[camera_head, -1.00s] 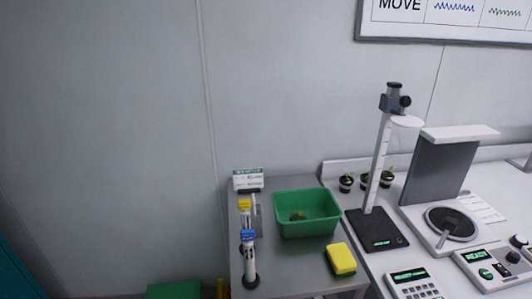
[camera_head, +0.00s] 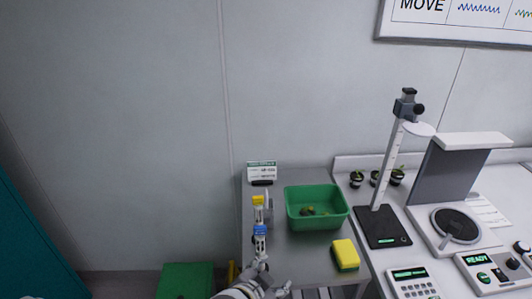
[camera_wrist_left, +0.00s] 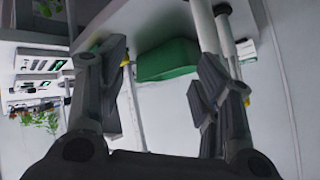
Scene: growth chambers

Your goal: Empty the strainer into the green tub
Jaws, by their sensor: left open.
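The green tub (camera_head: 290,212) stands on the grey side table, with small brown and green bits (camera_head: 309,211) on its floor. My left gripper (camera_head: 270,282) shows at the bottom edge of the head view, in front of the table and below the tub. In the left wrist view its two fingers (camera_wrist_left: 160,95) are spread with nothing between them. A green shape (camera_wrist_left: 168,60) lies beyond them; I cannot tell whether it is the tub. I cannot make out a strainer. My right gripper is not in view.
Bottles with yellow (camera_head: 258,201) and blue (camera_head: 260,231) tops stand left of the tub, near my left gripper. A yellow sponge (camera_head: 345,254) lies in front of the tub. A black-based stand (camera_head: 383,227) is to its right. A green box (camera_head: 186,280) is low at left.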

